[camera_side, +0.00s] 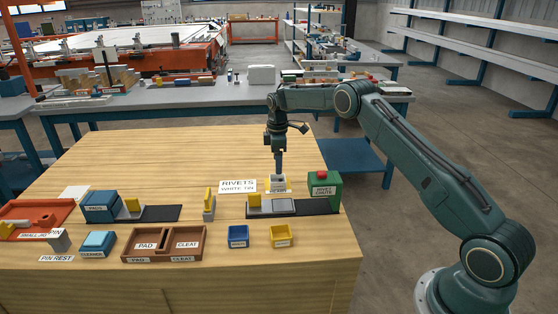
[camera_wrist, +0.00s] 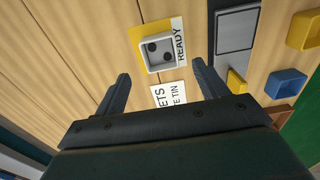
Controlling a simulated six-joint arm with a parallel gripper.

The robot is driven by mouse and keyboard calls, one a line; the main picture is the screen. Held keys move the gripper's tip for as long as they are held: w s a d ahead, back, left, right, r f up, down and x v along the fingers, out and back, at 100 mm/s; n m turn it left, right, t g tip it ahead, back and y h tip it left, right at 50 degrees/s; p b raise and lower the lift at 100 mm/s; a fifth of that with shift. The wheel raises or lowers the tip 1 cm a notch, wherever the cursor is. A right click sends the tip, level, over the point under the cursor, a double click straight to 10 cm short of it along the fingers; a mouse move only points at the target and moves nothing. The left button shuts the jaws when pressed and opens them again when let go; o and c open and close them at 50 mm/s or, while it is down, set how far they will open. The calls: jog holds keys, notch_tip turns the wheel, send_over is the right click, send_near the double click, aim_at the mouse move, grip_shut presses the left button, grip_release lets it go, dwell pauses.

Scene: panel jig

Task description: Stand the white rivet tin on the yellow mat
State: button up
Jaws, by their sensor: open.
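The white rivet tin (camera_wrist: 148,38) is a small square open tin with two dark round pieces inside. It stands upright on the yellow mat (camera_wrist: 136,38), beside the white READY strip, in the wrist view. In the side view the tin (camera_side: 278,182) sits on the mat (camera_side: 288,183) near the back right of the table, partly hidden by my fingers. My gripper (camera_wrist: 161,72) is open, its two fingers apart and nothing between them. In the side view my gripper (camera_side: 279,168) points down at the tin, close above or just behind it; the exact gap is unclear.
A RIVETS WHITE TIN card (camera_side: 238,186) lies left of the mat. A green box with a red button (camera_side: 323,188) stands to the right. A grey plate on a dark strip (camera_side: 278,206), a blue bin (camera_side: 238,237) and a yellow bin (camera_side: 281,236) are nearer the front.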

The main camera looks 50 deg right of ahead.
notch_tip(320, 180, up, 5)
jog(key=shift+f, duration=0.1)
dwell(0.7)
jog(key=s+a+r+m+t, duration=0.1)
jog(key=s+a+r+m, duration=0.1)
jog(key=s+a+r, duration=0.6)
jog(key=s+a+r+m+t, duration=0.2)
jog(key=s+a+r, duration=0.2)
jog(key=s+r, duration=0.8)
jog(key=s+a+m+t, duration=0.1)
jog(key=s+a+m, duration=0.1)
jog(key=s, duration=0.9)
jog(key=s+a+f+m+t, duration=0.1)
jog(key=s+a+m, duration=0.2)
jog(key=s, duration=0.9)
jog(key=shift+s+a+f+t, duration=0.2)
jog(key=shift+a+t, duration=0.1)
jog(key=shift+a, duration=0.55)
